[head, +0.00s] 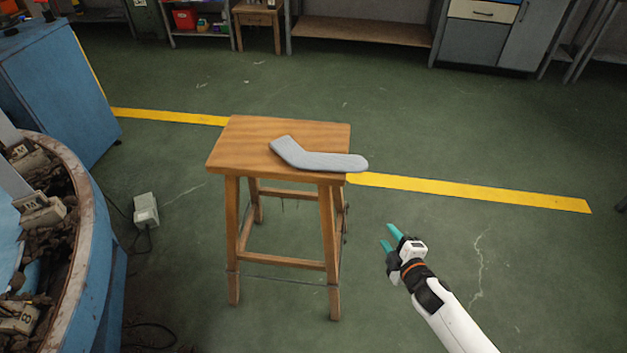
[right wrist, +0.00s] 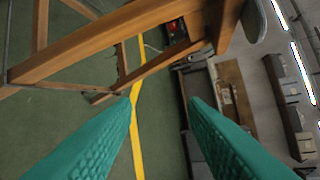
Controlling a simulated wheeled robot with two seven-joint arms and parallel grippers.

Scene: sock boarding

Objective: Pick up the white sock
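The white sock (head: 318,158), pale grey in this light, lies bent on top of a wooden stool (head: 240,142). One end reaches slightly past the stool's right edge. My right gripper (head: 386,236) is to the right of the stool, lower than its top and apart from the sock. Its teal fingers are spread with nothing between them, as the right wrist view (right wrist: 163,103) also shows. In that view a grey rounded end at the upper right looks like the sock (right wrist: 254,20), beside the stool's wooden frame (right wrist: 100,42). My left gripper is not in view.
A round blue machine (head: 95,270) stands at the left, with a blue cabinet (head: 60,90) behind it. A small grey box (head: 146,210) with a cable is on the floor left of the stool. The floor right of the stool is clear.

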